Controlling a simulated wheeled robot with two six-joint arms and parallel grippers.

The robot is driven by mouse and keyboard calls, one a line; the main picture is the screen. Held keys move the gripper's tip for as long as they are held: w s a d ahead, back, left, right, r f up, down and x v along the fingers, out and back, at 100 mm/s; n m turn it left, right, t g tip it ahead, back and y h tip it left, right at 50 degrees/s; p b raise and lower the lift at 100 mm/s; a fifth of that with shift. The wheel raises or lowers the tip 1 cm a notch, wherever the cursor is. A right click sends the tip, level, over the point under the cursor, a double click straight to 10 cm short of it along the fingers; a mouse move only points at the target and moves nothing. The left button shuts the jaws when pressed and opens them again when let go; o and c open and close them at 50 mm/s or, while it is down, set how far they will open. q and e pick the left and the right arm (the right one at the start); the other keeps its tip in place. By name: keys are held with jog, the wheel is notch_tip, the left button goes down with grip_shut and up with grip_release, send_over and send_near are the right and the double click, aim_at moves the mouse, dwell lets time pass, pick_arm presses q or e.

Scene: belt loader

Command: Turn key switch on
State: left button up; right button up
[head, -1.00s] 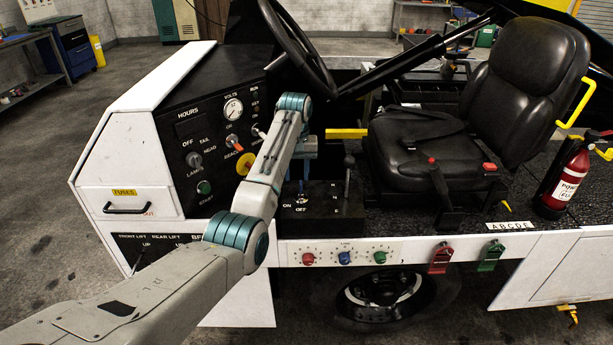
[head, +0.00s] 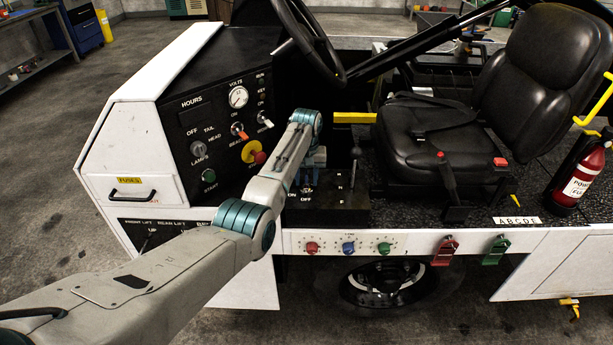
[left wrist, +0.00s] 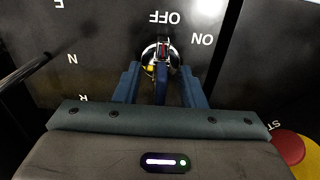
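The key switch is a round metal switch (left wrist: 160,52) on the black console, between the upside-down OFF and ON marks in the left wrist view. A red part and a small yellow part show on it. A dark blue upright piece, perhaps the key's head (left wrist: 160,88), stands in front of it. My left gripper (left wrist: 159,84) is open, with one blue finger on each side of this piece and gaps visible. In the head view, my left gripper (head: 312,165) is low over the console (head: 335,205), largely hidden behind my arm. My right gripper is not in view.
A gear lever (head: 354,168) stands just right of the gripper. The red-and-yellow stop button (head: 256,156) is on the panel to its left. The steering wheel (head: 308,40) hangs above, and the black seat (head: 430,130) is at the right.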

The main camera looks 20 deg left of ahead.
pick_arm(q)
jog(key=shift+f, duration=0.1)
jog(key=shift+c, duration=0.7)
grip_shut()
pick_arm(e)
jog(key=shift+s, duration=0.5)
